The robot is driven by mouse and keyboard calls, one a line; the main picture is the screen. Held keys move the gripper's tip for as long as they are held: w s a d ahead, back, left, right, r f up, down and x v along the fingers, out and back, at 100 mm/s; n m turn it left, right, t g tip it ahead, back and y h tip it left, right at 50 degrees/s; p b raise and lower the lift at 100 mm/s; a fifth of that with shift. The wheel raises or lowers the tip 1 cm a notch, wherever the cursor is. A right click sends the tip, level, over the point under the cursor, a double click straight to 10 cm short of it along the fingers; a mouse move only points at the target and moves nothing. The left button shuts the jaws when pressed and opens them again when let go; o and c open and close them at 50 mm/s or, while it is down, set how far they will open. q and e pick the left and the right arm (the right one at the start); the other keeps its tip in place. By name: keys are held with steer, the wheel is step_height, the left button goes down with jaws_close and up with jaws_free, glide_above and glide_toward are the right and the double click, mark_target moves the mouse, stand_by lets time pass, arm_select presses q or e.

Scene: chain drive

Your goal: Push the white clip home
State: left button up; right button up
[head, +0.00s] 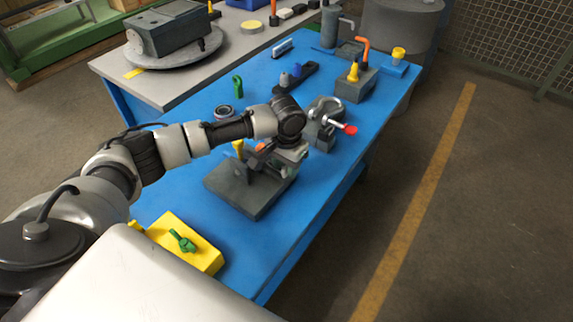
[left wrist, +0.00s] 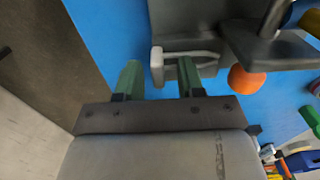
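The white clip (left wrist: 157,66) shows in the left wrist view as a pale bracket with a thin arm running right along a grey block (left wrist: 180,22). My left gripper (left wrist: 159,76) has its two green fingers apart. The clip's near end lies between the fingertips in the picture, with a gap to each side; the right finger overlaps its arm. I cannot tell whether they touch. In the head view my left gripper (head: 281,170) is low over the grey fixture (head: 240,192), and the clip cannot be made out there. My right gripper is out of view.
An orange ball-like part (left wrist: 247,80) sits right of the fingers. On the blue table (head: 190,197) are a clamp with a red tip (head: 349,129), a yellow block (head: 190,250) with a green part, and a grey block (head: 352,87). The table's right edge is close to the fixture.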

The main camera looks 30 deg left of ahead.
arm_select(q)
steer(key=shift+s+d+f, duration=0.1)
steer(key=shift+f, duration=0.3)
steer(key=shift+c, duration=0.3)
jaws_close()
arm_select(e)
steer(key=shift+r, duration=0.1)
arm_select(q)
steer(key=shift+w+a+r+p, duration=0.1)
steer(key=shift+a+p, duration=0.3)
steer(key=shift+a, duration=0.25)
steer(key=shift+w+a+r+p, duration=0.1)
steer(key=shift+a+p, duration=0.3)
steer(key=shift+a, duration=0.2)
steer(key=shift+w+a+f, duration=0.1)
steer(key=shift+a+f, duration=0.05)
steer(key=shift+a, duration=0.35)
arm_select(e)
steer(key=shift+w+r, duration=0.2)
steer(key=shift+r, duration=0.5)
